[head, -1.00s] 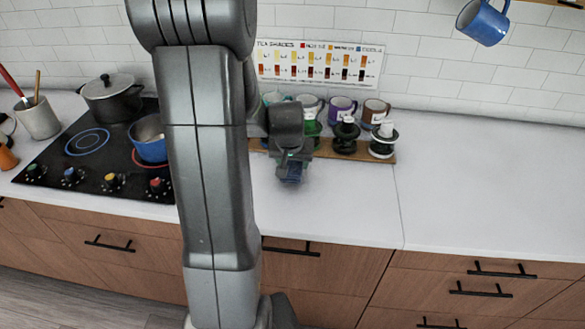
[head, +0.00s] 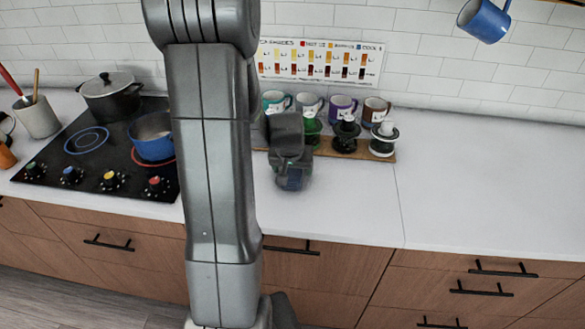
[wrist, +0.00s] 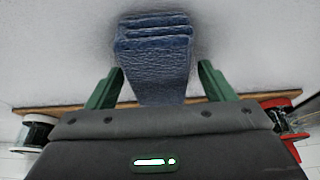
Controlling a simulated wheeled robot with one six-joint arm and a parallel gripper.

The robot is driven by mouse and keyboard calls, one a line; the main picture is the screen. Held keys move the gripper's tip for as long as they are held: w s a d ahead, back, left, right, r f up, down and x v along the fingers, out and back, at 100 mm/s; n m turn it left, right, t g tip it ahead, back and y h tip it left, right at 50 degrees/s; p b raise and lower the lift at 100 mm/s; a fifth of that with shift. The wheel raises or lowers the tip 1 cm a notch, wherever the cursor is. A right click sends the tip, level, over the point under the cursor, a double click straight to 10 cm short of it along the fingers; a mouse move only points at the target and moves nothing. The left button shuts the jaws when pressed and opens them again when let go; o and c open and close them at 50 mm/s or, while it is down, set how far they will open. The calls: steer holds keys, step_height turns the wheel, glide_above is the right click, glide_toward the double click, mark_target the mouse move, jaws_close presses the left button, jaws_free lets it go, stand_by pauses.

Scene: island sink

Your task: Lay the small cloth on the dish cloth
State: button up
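The small cloth (wrist: 155,70) is a dark blue, folded, layered bundle in the wrist view. How far the cloth is above the counter is hard to tell. I cannot make out a separate dish cloth; my arm hides part of the counter.
The stove (head: 100,160) with a blue pot (head: 153,147) and a lidded grey pot (head: 110,98) is at left. The counter at right (head: 480,180) is clear. A blue mug (head: 484,20) hangs above.

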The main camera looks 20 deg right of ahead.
steer(key=shift+r+p, duration=0.15)
steer(key=shift+p, duration=0.25)
steer(key=shift+r, duration=0.15)
steer(key=b+v, duration=0.1)
steer(key=v, duration=1.2)
steer(key=shift+a+b, duration=0.3)
steer(key=shift+a, duration=0.05)
steer(key=shift+o, duration=0.4)
steer(key=shift+s, duration=0.2)
steer(key=x, duration=0.4)
steer(key=b+x, duration=0.1)
steer(key=x, duration=0.4)
steer(key=b+x, duration=0.1)
steer(key=x, duration=0.4)
steer(key=shift+w+d, duration=0.25)
steer(key=shift+d, duration=0.15)
steer(key=c, duration=1.1)
